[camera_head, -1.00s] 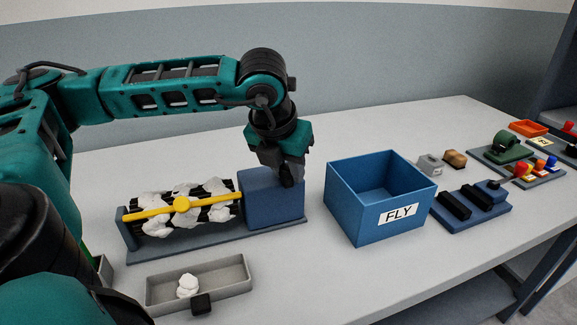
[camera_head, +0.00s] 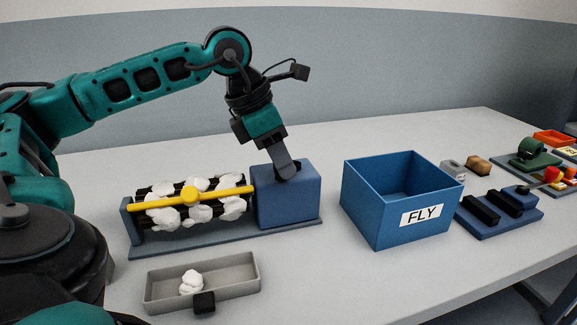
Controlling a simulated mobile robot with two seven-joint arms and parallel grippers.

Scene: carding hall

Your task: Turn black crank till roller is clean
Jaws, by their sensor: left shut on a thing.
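My left gripper (camera_head: 287,171) reaches down from above onto the top of the housing. It is shut on the black crank, which is mostly hidden by the fingers; only a little dark material shows there. My right gripper is not in view.
A grey tray (camera_head: 240,281) with a white fluff lump (camera_head: 191,282) and a black block at its front lies before the roller. An open blue bin labelled FLY (camera_head: 386,213) stands right of the housing. Several small fixtures stand farther right. The back of the table is clear.

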